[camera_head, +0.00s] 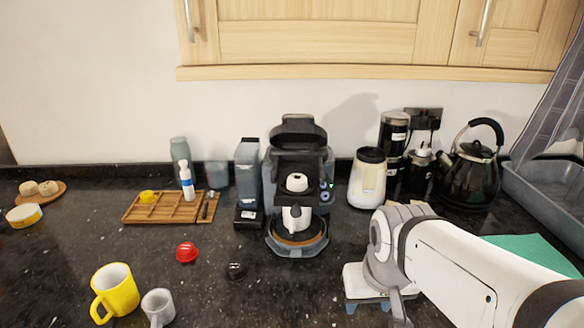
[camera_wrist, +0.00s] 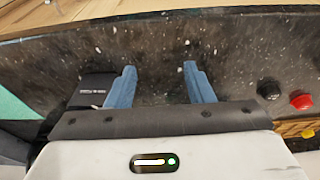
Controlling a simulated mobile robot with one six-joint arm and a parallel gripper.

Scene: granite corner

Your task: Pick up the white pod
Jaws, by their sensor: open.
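A small white, dome-shaped piece (camera_head: 297,182) sits in the open upper part of the coffee machine (camera_head: 285,245) in the head view. It looks like the white pod, but its seating is too small to make out. My gripper (camera_head: 368,306) is low over the counter, to the right of and nearer than the machine. In the wrist view my gripper (camera_wrist: 160,68) has its two blue fingers wide apart. Only bare dark counter shows between them. No white pod shows in the wrist view.
A red pod (camera_head: 186,252) and a black pod (camera_head: 235,270) lie on the counter left of the machine. A yellow mug (camera_head: 115,290) and a grey cup (camera_head: 158,306) stand front left. A wooden tray (camera_head: 140,212) is behind.

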